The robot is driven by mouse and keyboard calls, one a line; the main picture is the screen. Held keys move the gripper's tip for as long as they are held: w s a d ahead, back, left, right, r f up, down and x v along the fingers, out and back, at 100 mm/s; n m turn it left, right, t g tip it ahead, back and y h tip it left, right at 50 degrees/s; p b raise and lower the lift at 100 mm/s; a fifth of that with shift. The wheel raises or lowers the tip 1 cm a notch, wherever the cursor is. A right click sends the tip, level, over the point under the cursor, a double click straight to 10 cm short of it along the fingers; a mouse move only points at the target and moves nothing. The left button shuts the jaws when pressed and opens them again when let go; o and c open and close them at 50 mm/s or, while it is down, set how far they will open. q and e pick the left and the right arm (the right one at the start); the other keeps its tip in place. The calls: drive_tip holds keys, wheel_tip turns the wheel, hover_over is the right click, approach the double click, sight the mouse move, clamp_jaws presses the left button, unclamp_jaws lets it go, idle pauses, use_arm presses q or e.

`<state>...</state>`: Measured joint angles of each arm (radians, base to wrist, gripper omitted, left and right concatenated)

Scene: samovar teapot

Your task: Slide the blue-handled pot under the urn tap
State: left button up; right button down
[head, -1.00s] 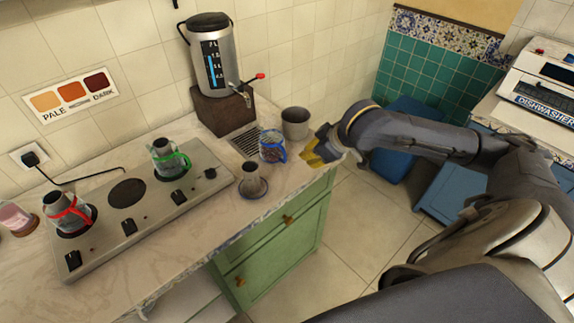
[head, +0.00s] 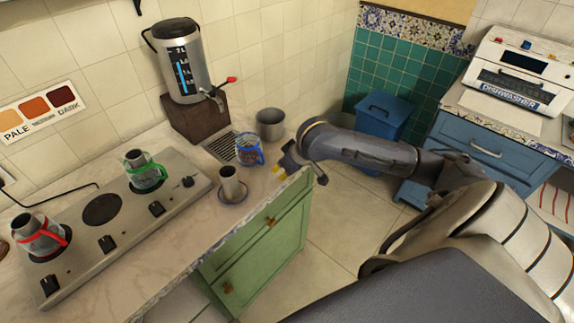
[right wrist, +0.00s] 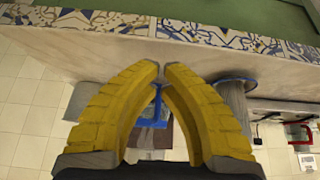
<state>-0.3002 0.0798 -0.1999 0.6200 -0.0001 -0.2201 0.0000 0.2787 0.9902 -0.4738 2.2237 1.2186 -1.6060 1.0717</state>
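The blue-handled pot (head: 249,150) stands upright at the right end of the drip grate (head: 219,146), its blue handle facing my right gripper. The metal urn (head: 182,65) stands on a brown block, with its tap (head: 214,95) above and left of the pot. My right gripper (head: 282,168) is low over the counter, right of the pot and apart from it. In the right wrist view its yellow fingers (right wrist: 161,72) leave a narrow, empty gap at the tips. The blue handle (right wrist: 156,106) shows beyond them, and the fingers partly hide the pot. My left gripper is out of view.
A grey metal container (head: 270,124) stands behind my right gripper. A small cup on a saucer (head: 231,187) is in front of the pot. A stove (head: 125,222) carries a green-handled pot (head: 143,171) and a red-handled pot (head: 40,236). The counter's front edge runs beside my gripper.

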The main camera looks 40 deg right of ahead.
drive_tip(key=w, duration=0.1)
drive_tip(key=w+f, duration=0.1)
drive_tip(key=shift+w+a+f, duration=0.2)
drive_tip(key=shift+w+a, duration=0.15)
drive_tip(key=shift+w, duration=0.05)
drive_tip(key=shift+w+a, duration=0.2)
drive_tip(key=shift+w, duration=0.75)
